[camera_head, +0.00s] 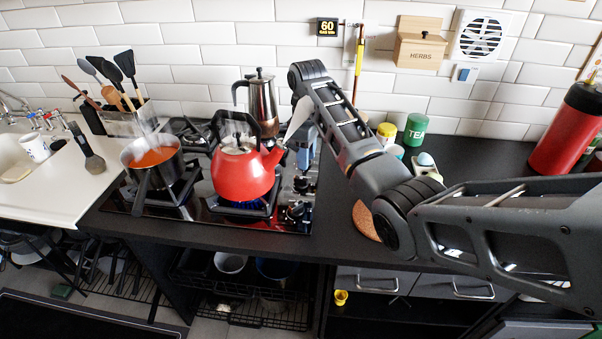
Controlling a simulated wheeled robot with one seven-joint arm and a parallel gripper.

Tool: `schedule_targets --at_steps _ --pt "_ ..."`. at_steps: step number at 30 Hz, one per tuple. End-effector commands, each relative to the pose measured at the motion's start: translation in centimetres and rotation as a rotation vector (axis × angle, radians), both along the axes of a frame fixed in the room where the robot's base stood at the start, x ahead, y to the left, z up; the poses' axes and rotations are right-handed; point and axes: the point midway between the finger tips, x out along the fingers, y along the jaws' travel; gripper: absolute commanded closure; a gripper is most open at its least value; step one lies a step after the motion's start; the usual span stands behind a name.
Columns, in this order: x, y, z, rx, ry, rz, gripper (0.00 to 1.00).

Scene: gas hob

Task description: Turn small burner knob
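The gas hob (215,222) is set into the black counter, with its dark knobs in a column along its right side. One knob (295,212) shows near the front right corner, and another (301,185) lies just behind it. I cannot tell which one is the small burner knob. My gripper (302,168) points down over the knob column, right of the red kettle. Its fingertips are small and unclear, so I cannot tell whether they touch a knob or are open. The gripper and arm hide the rear part of the column.
The steaming red kettle (243,174) stands close left of my gripper, over a blue flame (241,204). A pot of orange food (152,163) is on the left burner, and a moka pot (262,103) stands behind. Small jars (386,132) and a green tea tin (415,129) are to the right.

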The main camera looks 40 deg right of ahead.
Motion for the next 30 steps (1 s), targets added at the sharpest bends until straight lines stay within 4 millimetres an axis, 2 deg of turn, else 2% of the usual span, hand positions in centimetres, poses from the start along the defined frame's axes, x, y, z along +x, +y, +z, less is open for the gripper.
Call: schedule_targets --at_steps 9,15,25,30 --pt "-0.2 0.0 -4.8 0.002 0.004 0.0 0.61" --pt "-0.1 0.0 -6.7 0.001 0.003 0.0 0.61" --pt "-0.1 0.0 -7.1 0.0 0.001 0.0 0.61" --pt "-0.1 0.0 -7.1 0.001 0.001 0.0 0.76"
